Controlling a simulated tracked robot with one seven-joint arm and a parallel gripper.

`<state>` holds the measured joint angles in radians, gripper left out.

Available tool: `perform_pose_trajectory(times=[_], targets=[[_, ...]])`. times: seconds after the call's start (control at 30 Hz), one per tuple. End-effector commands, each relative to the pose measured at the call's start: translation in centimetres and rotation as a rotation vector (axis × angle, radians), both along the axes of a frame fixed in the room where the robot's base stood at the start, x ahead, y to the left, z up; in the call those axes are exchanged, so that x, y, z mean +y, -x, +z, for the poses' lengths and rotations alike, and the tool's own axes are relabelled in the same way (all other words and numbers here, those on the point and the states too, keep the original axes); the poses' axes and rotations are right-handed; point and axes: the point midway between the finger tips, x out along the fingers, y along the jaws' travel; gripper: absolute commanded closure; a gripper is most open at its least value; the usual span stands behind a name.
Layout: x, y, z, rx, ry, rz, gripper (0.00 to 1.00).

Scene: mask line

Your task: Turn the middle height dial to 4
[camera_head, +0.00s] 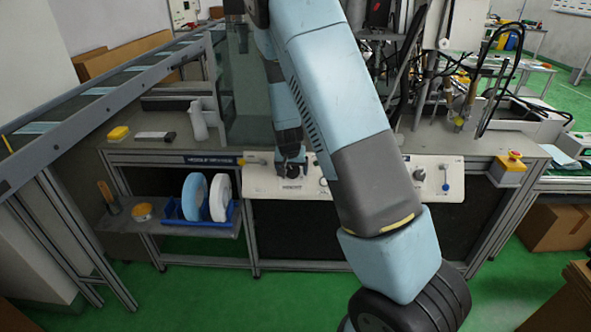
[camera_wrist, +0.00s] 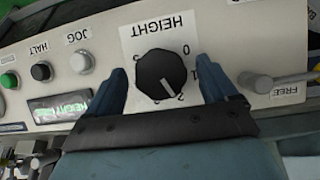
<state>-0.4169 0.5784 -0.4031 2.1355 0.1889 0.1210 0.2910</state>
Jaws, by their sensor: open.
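The height dial (camera_wrist: 161,74) is a round black knob on a white plate lettered HEIGHT, seen upside down in the wrist view. Its white pointer line points down and slightly right, close to the 2. My gripper (camera_wrist: 164,68) is open, with one blue finger on each side of the knob and visible space at both sides. In the head view the dial (camera_head: 293,171) is on the white control panel (camera_head: 262,184), with my gripper (camera_head: 291,160) right at it.
A green display (camera_wrist: 60,107) and the HALT and JOG buttons lie left of the dial in the wrist view. A lever (camera_wrist: 262,80) by the FREE label is at right. My arm covers part of the panel in the head view. A blue rack (camera_head: 185,215) holds rolls.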

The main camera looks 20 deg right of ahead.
Motion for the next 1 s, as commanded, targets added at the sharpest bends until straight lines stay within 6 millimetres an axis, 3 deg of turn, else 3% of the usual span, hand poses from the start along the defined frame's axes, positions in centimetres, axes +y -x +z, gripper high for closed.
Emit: perform_pose_trajectory(times=[0.33, 0.9, 0.93, 0.97, 1.0], targets=[[-0.1, -0.1, -0.3, 0.0, 0.0, 0.0, 0.14], [-0.1, -0.1, -0.3, 0.001, 0.0, -0.001, 0.68], [-0.1, -0.1, -0.3, 0.001, 0.0, -0.001, 0.7], [-1.7, 0.0, -0.3, 0.002, -0.001, -0.005, 0.68], [-1.1, 0.0, -0.3, 0.001, 0.001, -0.003, 0.6]])
